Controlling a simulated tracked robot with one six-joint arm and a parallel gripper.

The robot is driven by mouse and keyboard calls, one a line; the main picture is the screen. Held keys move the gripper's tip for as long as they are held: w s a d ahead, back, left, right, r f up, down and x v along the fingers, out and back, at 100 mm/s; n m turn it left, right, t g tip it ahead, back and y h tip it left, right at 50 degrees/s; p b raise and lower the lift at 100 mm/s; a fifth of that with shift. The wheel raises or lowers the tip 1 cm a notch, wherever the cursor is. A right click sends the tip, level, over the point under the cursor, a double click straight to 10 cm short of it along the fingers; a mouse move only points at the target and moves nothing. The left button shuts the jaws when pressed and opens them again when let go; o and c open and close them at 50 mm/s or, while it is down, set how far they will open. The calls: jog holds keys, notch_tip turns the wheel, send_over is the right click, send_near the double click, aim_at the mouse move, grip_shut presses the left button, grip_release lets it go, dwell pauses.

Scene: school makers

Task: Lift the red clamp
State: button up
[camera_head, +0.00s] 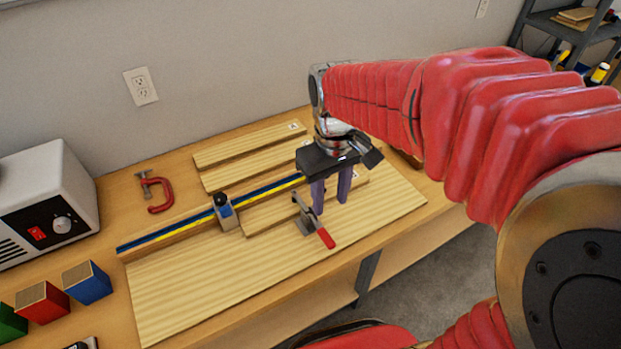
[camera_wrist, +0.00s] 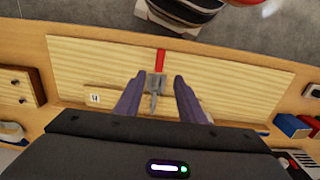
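A red C-clamp (camera_head: 160,193) with a grey screw lies on the wooden table at the left, near the wall, in the head view. A second clamp, a grey metal toggle clamp with a red handle (camera_head: 316,224), sits on the striped wooden board (camera_head: 190,290). My gripper (camera_head: 331,207) points down close to the toggle clamp, well to the right of the C-clamp. Its two purple fingers are apart with nothing held. In the wrist view the toggle clamp (camera_wrist: 159,76) shows between the open fingers; I cannot tell the height gap. The C-clamp is not visible there.
A blue and yellow rail (camera_head: 170,232) with a grey slider (camera_head: 226,213) runs between the C-clamp and the board's front area. Wooden planks (camera_head: 245,146) lie behind. A white box with a knob (camera_head: 45,195) and coloured blocks (camera_head: 87,283) stand left.

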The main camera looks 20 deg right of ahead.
aim_at(327, 238)
jog(key=shift+f, duration=0.15)
notch_tip(327, 238, down, 14)
jog(key=shift+r, duration=0.2)
dwell(0.6)
grip_shut()
dwell(0.5)
